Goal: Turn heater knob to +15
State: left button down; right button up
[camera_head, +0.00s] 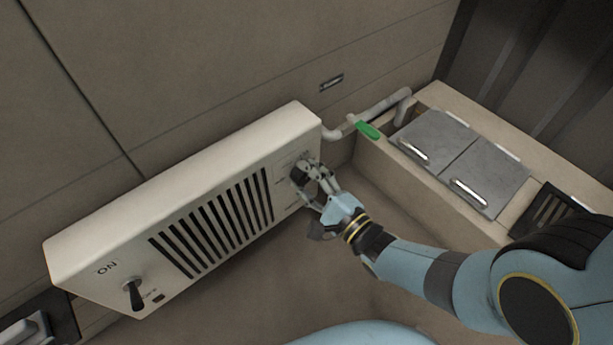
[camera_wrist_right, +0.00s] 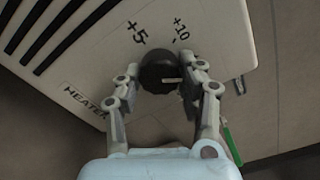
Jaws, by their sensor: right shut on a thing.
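The white heater (camera_head: 200,190) is fixed to the wall and looks tilted in the head view. Its black round knob (camera_wrist_right: 160,72) is at the heater's right end, with a pale pointer mark on its face. Marks +5 and +10 show above the knob in the right wrist view; no +15 mark can be read there. My right gripper (camera_head: 308,180) is at the knob, and in the right wrist view its two fingers (camera_wrist_right: 160,80) are closed on either side of it. In the head view the fingers partly hide the knob. My left gripper is not in view.
A black switch (camera_head: 134,294) with an ON label is at the heater's lower left end. To the right is a beige bench with grey lids (camera_head: 435,138), a pipe (camera_head: 380,108) and a green handle (camera_head: 367,130). Open floor lies below the heater.

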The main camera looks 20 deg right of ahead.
jog(key=shift+d+f, duration=0.1)
jog(key=o, duration=1.2)
jog(key=shift+c, duration=0.2)
jog(key=shift+s, duration=0.2)
jog(key=v, duration=0.7)
jog(key=shift+s, duration=0.1)
